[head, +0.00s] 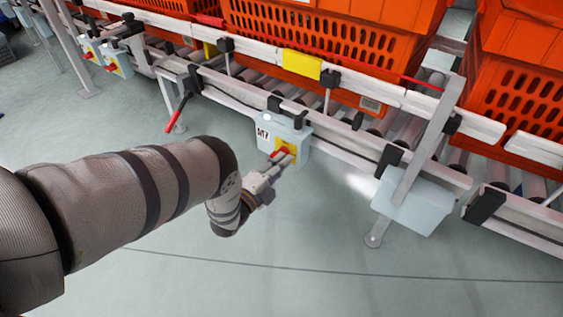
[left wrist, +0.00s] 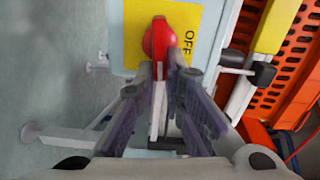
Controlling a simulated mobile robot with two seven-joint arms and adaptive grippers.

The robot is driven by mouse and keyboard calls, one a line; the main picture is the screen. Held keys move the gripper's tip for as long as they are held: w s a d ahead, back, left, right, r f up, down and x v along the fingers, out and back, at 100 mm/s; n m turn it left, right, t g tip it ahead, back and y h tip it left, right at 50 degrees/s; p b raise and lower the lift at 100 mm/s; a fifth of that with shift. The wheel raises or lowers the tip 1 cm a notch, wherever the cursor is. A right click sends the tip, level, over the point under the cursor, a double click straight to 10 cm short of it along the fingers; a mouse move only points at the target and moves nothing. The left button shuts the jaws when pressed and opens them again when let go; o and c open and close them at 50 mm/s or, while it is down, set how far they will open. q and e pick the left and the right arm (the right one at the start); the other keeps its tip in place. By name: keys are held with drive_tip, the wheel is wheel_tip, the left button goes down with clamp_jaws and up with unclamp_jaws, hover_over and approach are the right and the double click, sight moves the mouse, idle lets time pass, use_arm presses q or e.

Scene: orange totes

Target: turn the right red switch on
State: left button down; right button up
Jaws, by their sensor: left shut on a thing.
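The right red switch (head: 287,150) sits on a yellow plate on a pale box (head: 270,125) fixed to the conveyor's side. In the left wrist view the red knob (left wrist: 159,36) is on its yellow plate (left wrist: 188,22), with the word OFF at the knob's right. My left gripper (head: 279,162) reaches the knob from the front. In the left wrist view its fingertips (left wrist: 159,72) are closed on the knob's lower end, and the fingers hide part of it. My right gripper is not in view.
Two more boxes with red switches (head: 87,54) (head: 111,67) are at the upper left. Orange totes (head: 325,38) stand on the roller conveyor. A red lever (head: 177,113) sticks out left of the box. A pale box on a post (head: 412,203) stands right. The floor in front is clear.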

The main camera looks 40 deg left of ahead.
use_arm(q)
drive_tip(key=shift+f+m, duration=0.2)
drive_tip(key=shift+m, duration=0.4)
drive_tip(key=shift+a, duration=0.1)
drive_tip(key=c, duration=1.7)
unclamp_jaws()
drive_tip(key=shift+s, duration=0.1)
drive_tip(key=s, duration=1.2)
drive_tip(key=shift+d, duration=0.2)
